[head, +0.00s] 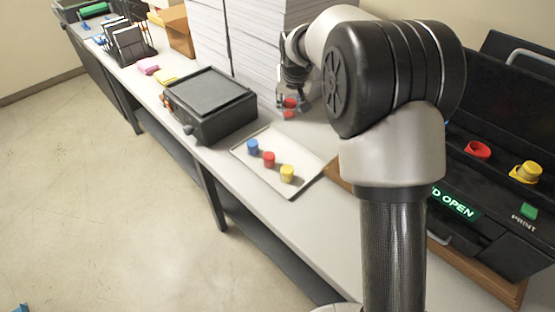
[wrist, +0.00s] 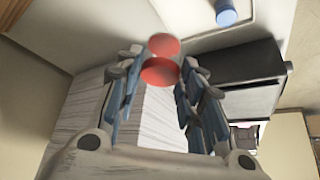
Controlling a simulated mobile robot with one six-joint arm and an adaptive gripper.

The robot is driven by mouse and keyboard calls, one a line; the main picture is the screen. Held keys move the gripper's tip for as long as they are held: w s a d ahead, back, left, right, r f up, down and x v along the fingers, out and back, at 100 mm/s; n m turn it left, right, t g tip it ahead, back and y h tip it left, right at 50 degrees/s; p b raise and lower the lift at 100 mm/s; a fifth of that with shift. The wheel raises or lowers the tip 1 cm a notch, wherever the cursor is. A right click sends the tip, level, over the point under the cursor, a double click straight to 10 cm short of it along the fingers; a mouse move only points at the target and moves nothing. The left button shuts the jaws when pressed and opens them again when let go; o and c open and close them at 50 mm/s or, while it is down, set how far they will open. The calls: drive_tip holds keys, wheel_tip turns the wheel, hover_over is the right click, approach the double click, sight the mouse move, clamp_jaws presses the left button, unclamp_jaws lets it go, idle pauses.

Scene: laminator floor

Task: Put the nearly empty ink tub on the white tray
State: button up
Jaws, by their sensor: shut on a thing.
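My gripper (head: 291,104) is shut on a tub with a red top and a red base (head: 289,114), held in the air in front of the paper stacks. In the wrist view the tub (wrist: 159,70) sits between the fingertips, its middle pale or see-through. The white tray (head: 249,167) lies on the bench, lower and to the left of my gripper. On it stand a blue tub (head: 252,147), a red tub (head: 268,159) and a yellow tub (head: 287,174) in a slanting row. The blue tub also shows in the wrist view (wrist: 226,13).
A black flat-topped machine (head: 212,105) stands left of the tray. Tall white paper stacks (head: 262,50) rise behind. The tray's right and back parts are bare.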

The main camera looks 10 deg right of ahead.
drive_tip(key=shift+w+d+r, duration=0.1)
drive_tip(key=shift+w+r, duration=0.2)
drive_tip(key=shift+w, duration=0.3)
drive_tip(key=shift+w+r, duration=0.3)
drive_tip(key=shift+w, duration=0.3)
drive_tip(key=b, duration=0.6)
hover_over(288, 153)
wheel_tip(288, 153, down, 20)
drive_tip(key=shift+r, duration=0.2)
drive_tip(key=shift+f, duration=0.1)
drive_tip(key=o, duration=0.6)
drive_tip(key=shift+f, duration=0.15)
drive_tip(key=o, duration=0.5)
